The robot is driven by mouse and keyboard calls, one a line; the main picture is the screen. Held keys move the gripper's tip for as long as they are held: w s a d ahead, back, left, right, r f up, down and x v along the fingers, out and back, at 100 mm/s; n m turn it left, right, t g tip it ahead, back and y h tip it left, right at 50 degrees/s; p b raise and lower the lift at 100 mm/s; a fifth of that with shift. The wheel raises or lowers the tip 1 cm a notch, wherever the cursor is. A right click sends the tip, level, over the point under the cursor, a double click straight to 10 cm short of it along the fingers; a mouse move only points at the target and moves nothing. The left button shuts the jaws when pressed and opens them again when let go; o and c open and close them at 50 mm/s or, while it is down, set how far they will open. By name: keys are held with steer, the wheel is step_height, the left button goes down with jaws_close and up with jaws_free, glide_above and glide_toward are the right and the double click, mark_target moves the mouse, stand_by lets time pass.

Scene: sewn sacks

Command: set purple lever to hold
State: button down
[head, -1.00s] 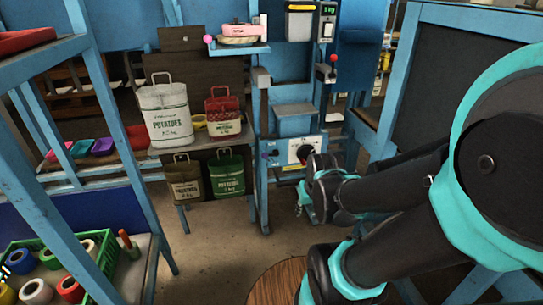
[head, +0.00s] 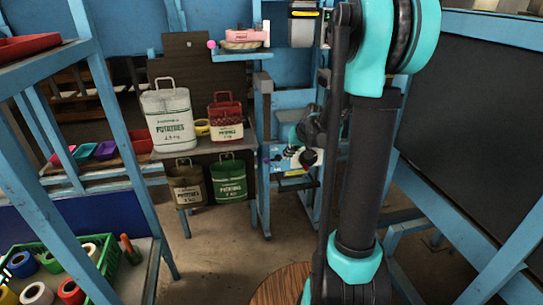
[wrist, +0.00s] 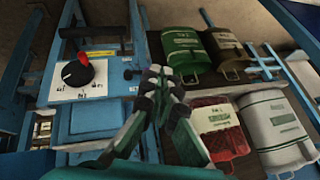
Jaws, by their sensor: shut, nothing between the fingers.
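A small purple knob (head: 266,160) shows at the left edge of the white dial panel in the head view; I take it for the purple lever, but its setting is too small to read. The panel carries a black dial (wrist: 78,73) with a red pointer. My gripper (wrist: 158,78) is shut and empty, apart from the lever. In the head view my gripper (head: 305,128) is in front of the blue station and partly covers the panel.
Potato sacks stand on and below a shelf: a white sack (head: 169,116), a red sack (head: 226,116), a green sack (head: 230,180) and a brown one (head: 187,185). A blue post (head: 263,165) stands beside the panel. A green crate (head: 105,265) of rolls is at lower left.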

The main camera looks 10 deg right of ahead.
steer(key=w+d+f+y, duration=0.1)
steer(key=w+f, duration=0.1)
steer(key=w, duration=0.8)
steer(key=w+d+f+t+y, duration=0.1)
steer(key=w+f, duration=0.2)
steer(key=w, duration=0.7)
steer(key=shift+d+f+t, duration=0.3)
steer(key=shift+d, duration=0.05)
steer(key=shift+w+m, duration=0.1)
steer(key=shift+m, duration=0.2)
steer(key=x, duration=1)
steer(key=shift+a, duration=0.1)
steer(key=shift+s+a+f, duration=0.15)
steer(key=shift+a+f, duration=0.15)
steer(key=shift+f, duration=0.2)
steer(key=shift+s+a+f, duration=0.1)
steer(key=shift+a+f, duration=0.15)
steer(key=shift+f, duration=0.25)
steer(key=shift+s+a+f, duration=0.15)
steer(key=shift+a+f, duration=0.15)
steer(key=shift+f, duration=0.4)
steer(key=shift+a, duration=0.1)
